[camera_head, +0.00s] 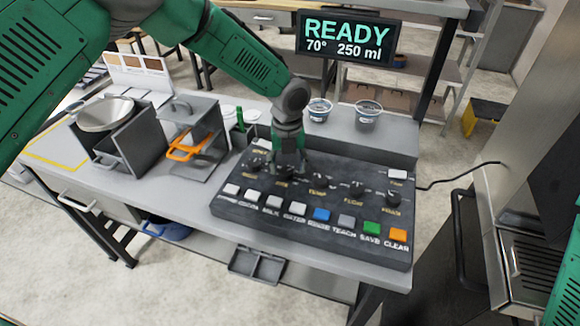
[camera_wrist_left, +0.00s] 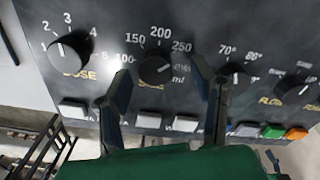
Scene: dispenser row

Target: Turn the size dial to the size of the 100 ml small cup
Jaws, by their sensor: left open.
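The size dial (camera_wrist_left: 155,70) is a black round knob on the dark control panel (camera_head: 230,200). In the left wrist view it has marks 150, 200 and 250 ml, and its white pointer leans to the upper right, towards 250. My left gripper (camera_head: 289,163) is over the panel's dial row, and its two open fingers stand on either side of the size dial, apart from it as far as I can tell. In the head view the gripper partly hides this dial.
The display (camera_head: 347,38) reads READY, 70°, 250 ml. The dose dial (camera_wrist_left: 70,48) is left of the size dial and the temperature dial (camera_wrist_left: 237,75) right of it. Several push buttons line the panel's front. A grey holder with an orange handle (camera_head: 188,148) stands left.

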